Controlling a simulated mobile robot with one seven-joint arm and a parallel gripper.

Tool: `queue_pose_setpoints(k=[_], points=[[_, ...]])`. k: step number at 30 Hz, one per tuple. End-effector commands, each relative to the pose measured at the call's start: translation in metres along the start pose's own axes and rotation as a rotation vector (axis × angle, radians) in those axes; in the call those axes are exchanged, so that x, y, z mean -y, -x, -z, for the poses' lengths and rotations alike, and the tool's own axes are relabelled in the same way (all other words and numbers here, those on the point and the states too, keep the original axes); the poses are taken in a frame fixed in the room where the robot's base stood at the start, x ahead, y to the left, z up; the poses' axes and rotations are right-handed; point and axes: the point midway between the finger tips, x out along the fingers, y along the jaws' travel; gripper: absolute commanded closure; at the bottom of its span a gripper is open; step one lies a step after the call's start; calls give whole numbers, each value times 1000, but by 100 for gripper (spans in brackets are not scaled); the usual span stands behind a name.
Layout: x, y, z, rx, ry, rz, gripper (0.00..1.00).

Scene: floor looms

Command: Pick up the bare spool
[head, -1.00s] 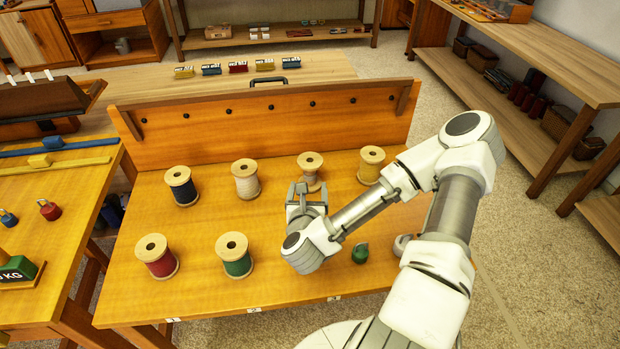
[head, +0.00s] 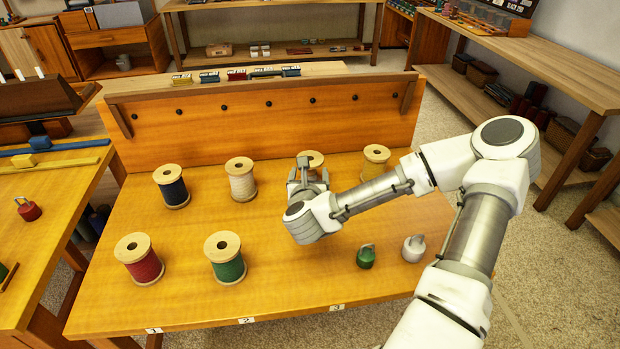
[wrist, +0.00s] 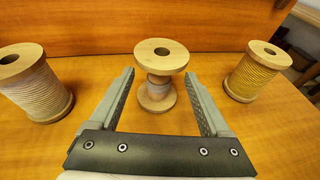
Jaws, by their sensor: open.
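The bare spool (wrist: 160,60) stands upright on the table in the wrist view, with its pale wooden top flange and narrow waist showing. In the head view only its top (head: 311,157) shows behind my gripper. My gripper (head: 308,172) is open. In the wrist view its two fingers (wrist: 160,100) reach forward to either side of the spool's lower part, with gaps on both sides. The spool is between or just beyond the fingertips; I cannot tell the exact depth.
A white spool (head: 241,182) stands left and a yellow spool (head: 375,163) right of the bare one. Blue (head: 172,188), red (head: 139,261) and green (head: 225,258) spools stand further left. A green weight (head: 366,257) and a grey weight (head: 413,248) sit nearer. A pegged board (head: 260,130) rises behind.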

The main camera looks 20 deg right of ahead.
Motion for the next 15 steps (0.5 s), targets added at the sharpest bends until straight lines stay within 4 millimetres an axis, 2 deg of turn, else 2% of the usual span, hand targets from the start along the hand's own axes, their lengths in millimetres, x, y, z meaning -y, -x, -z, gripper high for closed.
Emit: queue_pose_setpoints(k=[3,10,15], points=[[0,-17,1,1,0,1,19],[0,-32,0,1,0,0,19],[1,-57,-2,1,-1,2,19]])
